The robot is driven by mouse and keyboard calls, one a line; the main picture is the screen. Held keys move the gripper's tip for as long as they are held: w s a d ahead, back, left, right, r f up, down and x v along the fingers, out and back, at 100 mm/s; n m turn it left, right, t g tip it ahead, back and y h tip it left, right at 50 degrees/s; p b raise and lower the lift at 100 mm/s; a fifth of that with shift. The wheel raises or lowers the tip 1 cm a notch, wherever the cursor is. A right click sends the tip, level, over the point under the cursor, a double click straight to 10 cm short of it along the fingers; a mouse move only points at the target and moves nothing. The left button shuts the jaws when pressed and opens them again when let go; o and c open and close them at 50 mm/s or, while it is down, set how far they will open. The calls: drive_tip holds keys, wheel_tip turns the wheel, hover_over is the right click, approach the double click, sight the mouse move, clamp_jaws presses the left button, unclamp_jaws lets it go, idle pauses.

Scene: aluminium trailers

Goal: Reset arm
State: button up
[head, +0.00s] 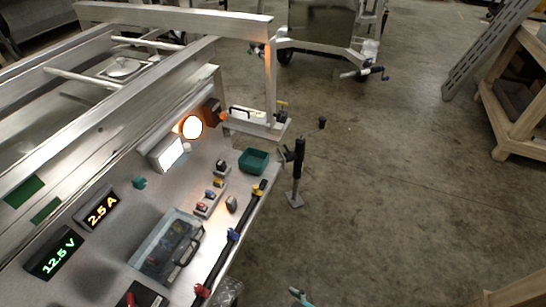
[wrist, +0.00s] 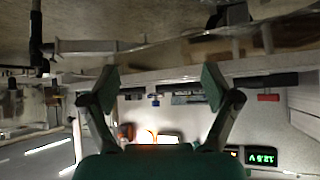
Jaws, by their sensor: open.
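In the wrist view, which looks upside down, my gripper (wrist: 158,87) has its two green-padded fingers spread wide apart with nothing between them. Beyond the fingers is the trailer's metal panel (wrist: 200,110) with its devices. In the head view a small teal and grey piece (head: 300,297) at the bottom edge may be a fingertip of mine; the rest of the arm is out of view there. The same panel (head: 110,240) fills the left of the head view.
The panel carries two lit readouts (head: 54,252), an orange lamp (head: 192,127), a white light (head: 166,153), a clear case (head: 165,245), a green bin (head: 253,161) and several small parts. A jack stand (head: 297,170) stands beside it. Open concrete floor (head: 390,190) lies right; a wooden bench (head: 515,90) stands far right.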

drive_tip(key=s+d+m+t+h, duration=0.2)
drive_tip(key=s+d+m+t, duration=0.1)
drive_tip(key=s+d, duration=0.3)
drive_tip(key=s+d+r+m+t+h, duration=0.2)
drive_tip(key=s+d+r, duration=0.3)
drive_tip(key=s+r, duration=0.2)
drive_tip(key=s+d+r+m+t+h, duration=0.2)
drive_tip(key=s+d+r, duration=0.3)
drive_tip(key=r, duration=0.5)
drive_tip(key=s+m+t, duration=0.1)
drive_tip(key=s, duration=0.1)
drive_tip(key=shift+s+h, duration=0.3)
drive_tip(key=shift+r, duration=0.1)
idle(0.4)
